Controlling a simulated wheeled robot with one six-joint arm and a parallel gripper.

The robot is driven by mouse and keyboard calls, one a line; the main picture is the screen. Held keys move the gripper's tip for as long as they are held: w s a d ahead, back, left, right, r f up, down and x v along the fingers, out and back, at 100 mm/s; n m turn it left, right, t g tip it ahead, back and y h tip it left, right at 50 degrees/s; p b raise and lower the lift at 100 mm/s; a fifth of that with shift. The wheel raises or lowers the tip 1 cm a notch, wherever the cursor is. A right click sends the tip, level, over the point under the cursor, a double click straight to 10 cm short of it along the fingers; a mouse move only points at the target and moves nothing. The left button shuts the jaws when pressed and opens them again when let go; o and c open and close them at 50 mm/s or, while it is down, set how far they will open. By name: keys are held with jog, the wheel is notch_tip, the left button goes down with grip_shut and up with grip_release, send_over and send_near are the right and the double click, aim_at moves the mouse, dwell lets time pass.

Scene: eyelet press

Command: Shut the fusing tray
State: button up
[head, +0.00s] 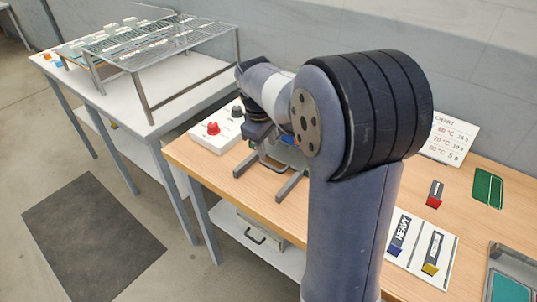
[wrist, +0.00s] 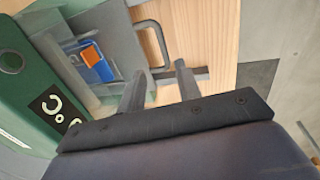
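The fusing tray (wrist: 128,62) is a grey plate beside the green press (wrist: 22,85) in the wrist view. It carries a blue piece with an orange patch (wrist: 92,56). Its dark bar handle (wrist: 163,42) sticks out over the wooden table; in the head view the handle (head: 270,165) shows between two grey rails. My gripper (wrist: 160,72) has its two fingers apart with nothing between them. The fingertips are close to the handle's near end; I cannot tell whether they touch. In the head view my arm hides most of the press and the gripper's fingers.
A white control box with red and black knobs (head: 213,128) stands left of the tray. A wire rack (head: 160,45) stands on the white table. Labelled holders (head: 420,243), a red-ended block (head: 435,194) and a green card (head: 488,188) lie right. The table's front edge is near the rails.

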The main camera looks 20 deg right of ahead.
aim_at(269, 166)
jog(key=shift+s+a+r, duration=0.1)
jog(key=shift+r, duration=0.8)
jog(key=shift+s+a+r, duration=0.1)
jog(key=shift+r, duration=0.75)
jog(key=shift+f, duration=0.1)
jog(key=f, duration=0.3)
jog(key=d+f, duration=0.1)
jog(key=f, duration=0.3)
jog(key=w+f, duration=0.1)
jog(key=f, duration=0.2)
jog(key=shift+d+f, duration=0.2)
jog(key=shift+f, duration=0.15)
jog(key=shift+s+a+r, duration=0.1)
jog(key=shift+s+a, duration=0.1)
jog(key=shift+a, duration=0.25)
